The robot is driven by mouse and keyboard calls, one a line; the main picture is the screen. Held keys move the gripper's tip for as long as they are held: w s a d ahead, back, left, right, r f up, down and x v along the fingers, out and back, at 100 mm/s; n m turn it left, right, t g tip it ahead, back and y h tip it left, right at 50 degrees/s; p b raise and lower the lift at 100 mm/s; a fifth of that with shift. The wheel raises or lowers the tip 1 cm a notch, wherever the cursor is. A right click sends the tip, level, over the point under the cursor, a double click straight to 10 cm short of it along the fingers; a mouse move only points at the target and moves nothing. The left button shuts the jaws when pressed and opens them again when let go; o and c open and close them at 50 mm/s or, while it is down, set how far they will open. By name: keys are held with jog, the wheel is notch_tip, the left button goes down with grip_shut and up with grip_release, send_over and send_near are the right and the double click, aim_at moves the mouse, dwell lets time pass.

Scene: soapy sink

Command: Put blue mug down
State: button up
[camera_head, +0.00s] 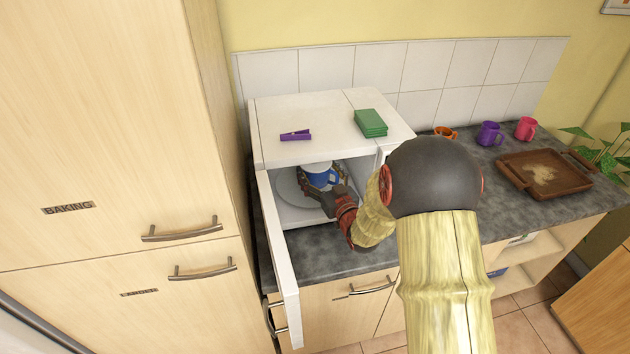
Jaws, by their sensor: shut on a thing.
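The blue mug (320,178) has a white upper part and is inside the open white microwave (292,221), over the round plate (287,190). I cannot tell whether its base touches the plate. My gripper (331,196) reaches in through the microwave's front opening and is shut on the blue mug at its near side. The fingertips are small and partly hidden against the mug.
The microwave door (279,262) stands open on the left. A purple clip (296,135) and a green box (370,123) lie on the microwave. Orange (446,133), purple (489,134) and pink (525,129) mugs and a brown tray (517,178) stand on the counter at right.

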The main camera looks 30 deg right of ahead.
jog(key=w, duration=0.2)
jog(key=w+d, duration=0.1)
jog(key=shift+w+d+r, duration=0.1)
jog(key=shift+w, duration=0.3)
jog(key=shift+s+f+b, duration=0.15)
jog(key=shift+f+b, duration=0.4)
jog(key=shift+f, duration=1.4)
jog(key=shift+w+f+b, duration=0.15)
jog(key=shift+f+b, duration=0.1)
jog(key=shift+f, duration=0.55)
jog(key=shift+w+f+b, duration=0.1)
jog(key=shift+f+b, duration=0.1)
jog(key=shift+f, duration=0.55)
jog(key=shift+f, duration=0.2)
jog(key=o, duration=2.1)
jog(key=shift+s, duration=0.1)
jog(key=shift+c, duration=0.2)
jog(key=shift+o, duration=0.2)
